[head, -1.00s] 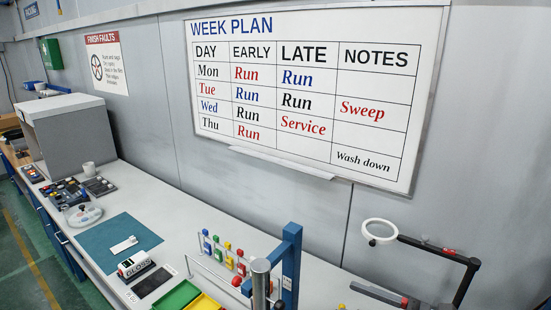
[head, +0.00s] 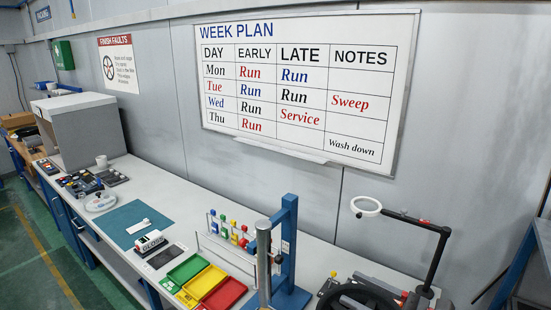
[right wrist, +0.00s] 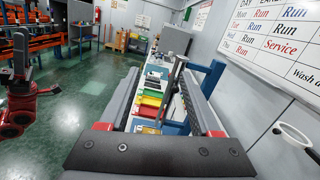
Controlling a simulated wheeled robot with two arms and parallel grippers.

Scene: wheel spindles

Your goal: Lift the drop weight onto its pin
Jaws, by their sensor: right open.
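A blue upright stand (head: 287,245) rises from the bench near the bottom centre of the head view, with a grey metal cylinder (head: 263,255) standing in front of it. I cannot clearly tell which part is the drop weight or its pin. The blue stand also shows in the right wrist view (right wrist: 211,85), beyond the fingers. My right gripper (right wrist: 160,76) is open, with nothing visible between its fingers. A red and dark grey arm part, seemingly my left arm (right wrist: 18,112), shows at the left edge of that view; its jaws cannot be made out.
Green (head: 190,268), yellow (head: 205,282) and red (head: 226,293) trays lie left of the stand. A rack of coloured bottles (head: 234,238) stands behind them. A ring lamp (head: 367,207) on a black arm and a dark wheel (head: 345,297) are to the right.

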